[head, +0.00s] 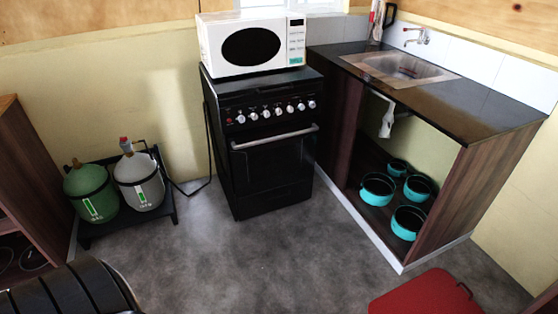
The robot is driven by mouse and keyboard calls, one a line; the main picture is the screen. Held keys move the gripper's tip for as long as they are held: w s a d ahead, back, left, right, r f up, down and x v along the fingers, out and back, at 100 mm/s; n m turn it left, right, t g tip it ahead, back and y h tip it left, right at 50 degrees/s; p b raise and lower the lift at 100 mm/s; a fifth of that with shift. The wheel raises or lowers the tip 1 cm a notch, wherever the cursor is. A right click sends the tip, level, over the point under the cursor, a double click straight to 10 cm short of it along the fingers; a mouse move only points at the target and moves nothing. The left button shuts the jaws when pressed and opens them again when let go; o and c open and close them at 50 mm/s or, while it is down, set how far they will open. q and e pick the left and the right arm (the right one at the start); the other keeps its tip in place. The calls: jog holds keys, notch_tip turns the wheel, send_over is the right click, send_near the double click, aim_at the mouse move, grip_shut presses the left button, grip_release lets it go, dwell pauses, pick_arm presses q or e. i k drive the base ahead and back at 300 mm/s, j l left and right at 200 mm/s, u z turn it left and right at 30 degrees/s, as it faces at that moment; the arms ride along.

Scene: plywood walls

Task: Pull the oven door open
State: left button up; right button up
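The black oven (262,140) stands against the back wall in the middle of the head view. Its door (273,168) is shut, with a silver bar handle (274,137) across the top. A row of silver knobs (278,111) sits above the handle. The front of the oven is in plain view, with nothing in front of it. Neither of my grippers is in view.
A white microwave (253,45) sits on the oven. Gas bottles (139,180) stand on a black stand at left. A sink counter (440,97) with turquoise pots (408,222) below is at right. A red object (428,293) is bottom right. The grey floor (265,255) before the oven is clear.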

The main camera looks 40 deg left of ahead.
aim_at(267, 158)
jog(key=i+j+u, duration=0.1)
jog(key=i+j, duration=0.15)
jog(key=i, duration=0.15)
jog(key=i+j+u, duration=0.1)
jog(key=i+j, duration=0.15)
jog(key=i, duration=0.15)
